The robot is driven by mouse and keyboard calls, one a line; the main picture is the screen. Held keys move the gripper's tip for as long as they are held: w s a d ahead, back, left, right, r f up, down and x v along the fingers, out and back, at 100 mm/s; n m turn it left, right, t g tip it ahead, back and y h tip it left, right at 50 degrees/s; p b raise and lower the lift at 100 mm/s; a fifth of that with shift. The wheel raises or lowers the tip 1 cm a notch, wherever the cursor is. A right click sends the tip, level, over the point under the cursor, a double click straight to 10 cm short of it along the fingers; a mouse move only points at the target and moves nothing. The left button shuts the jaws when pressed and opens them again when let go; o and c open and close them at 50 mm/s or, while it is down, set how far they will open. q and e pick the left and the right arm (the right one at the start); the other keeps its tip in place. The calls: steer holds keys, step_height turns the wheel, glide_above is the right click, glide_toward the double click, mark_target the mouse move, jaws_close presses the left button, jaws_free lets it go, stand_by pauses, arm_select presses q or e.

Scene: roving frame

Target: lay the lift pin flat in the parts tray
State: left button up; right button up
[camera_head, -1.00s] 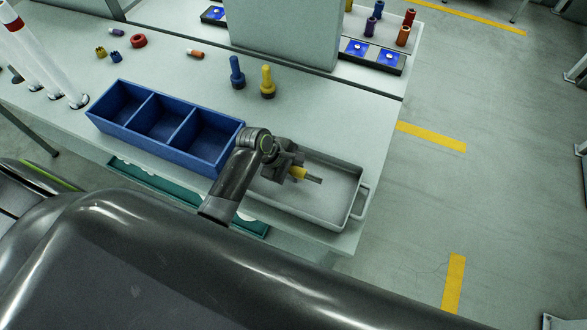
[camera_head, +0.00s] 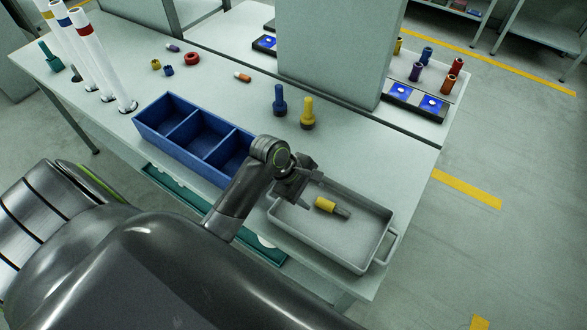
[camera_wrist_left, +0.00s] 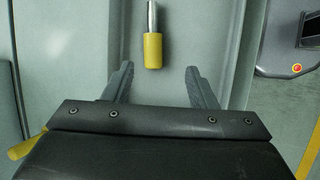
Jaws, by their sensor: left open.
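The lift pin (camera_head: 330,207), with a yellow sleeve and a thin grey shaft, lies flat on the floor of the grey parts tray (camera_head: 335,258). It also shows in the left wrist view (camera_wrist_left: 152,50), just beyond the fingertips, with its shaft pointing away. My left gripper (camera_head: 311,192) is over the tray's left end, open and empty, with a gap between it and the pin. In the left wrist view its two fingers (camera_wrist_left: 159,72) stand wide apart. My right gripper is not in view.
A blue three-compartment bin (camera_head: 190,150) stands left of the tray. A blue peg (camera_head: 280,101) and a yellow peg (camera_head: 308,114) stand upright behind it. White tubes (camera_head: 105,62) rise at the left. A grey panel (camera_head: 333,45) stands at the back.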

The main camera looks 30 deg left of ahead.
arm_select(q)
steer(key=v, duration=0.9)
steer(key=shift+r, duration=0.25)
steer(key=shift+s+f, duration=0.1)
